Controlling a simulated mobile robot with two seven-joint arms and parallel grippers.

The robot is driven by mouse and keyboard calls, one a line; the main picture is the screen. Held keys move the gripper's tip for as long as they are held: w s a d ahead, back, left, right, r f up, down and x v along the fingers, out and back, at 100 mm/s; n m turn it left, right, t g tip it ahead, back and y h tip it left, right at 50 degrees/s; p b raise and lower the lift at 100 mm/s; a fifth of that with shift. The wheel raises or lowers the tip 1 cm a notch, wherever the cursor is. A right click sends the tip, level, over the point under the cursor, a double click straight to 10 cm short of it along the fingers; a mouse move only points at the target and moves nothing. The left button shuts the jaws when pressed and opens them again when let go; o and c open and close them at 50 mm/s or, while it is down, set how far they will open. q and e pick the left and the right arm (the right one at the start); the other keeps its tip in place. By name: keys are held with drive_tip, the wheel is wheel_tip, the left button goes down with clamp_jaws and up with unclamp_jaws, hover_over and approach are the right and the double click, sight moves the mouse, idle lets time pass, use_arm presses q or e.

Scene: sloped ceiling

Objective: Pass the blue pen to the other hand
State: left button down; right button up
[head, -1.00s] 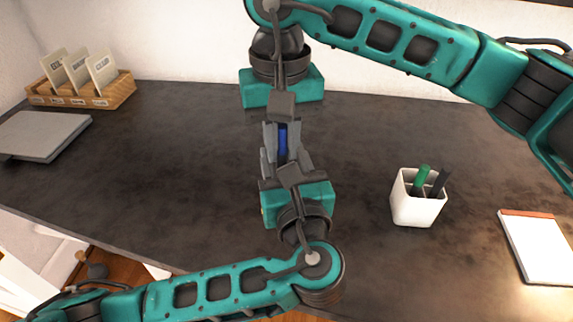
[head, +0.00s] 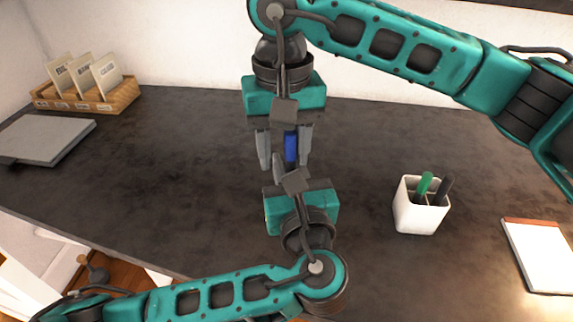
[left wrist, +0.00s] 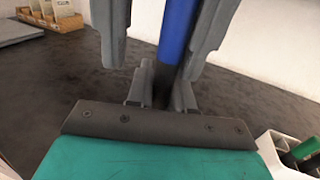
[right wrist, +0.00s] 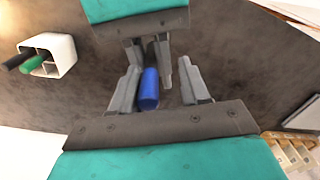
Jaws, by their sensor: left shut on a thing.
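The blue pen (head: 291,148) is upright in the head view, between my two facing grippers above the desk. My left gripper (head: 288,170), at the bottom, is shut on the pen's dark end, which shows in the left wrist view (left wrist: 162,85). My right gripper (head: 284,160), at the top, is open, with one finger on each side of the pen's blue part. In the right wrist view, the blue end (right wrist: 149,88) lies between my spread right fingers, nearer the left one. I cannot tell whether it touches that finger.
A white pen cup (head: 419,205) holding a green pen (head: 425,184) and a dark pen stands to the right on the dark desk (head: 170,150). A notepad (head: 543,255) lies at far right. A wooden card tray (head: 115,100) and grey laptop-like slab (head: 45,138) sit at left.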

wheel_tip(320, 180, up, 12)
drive_tip(key=shift+r, duration=0.1)
idle(0.6)
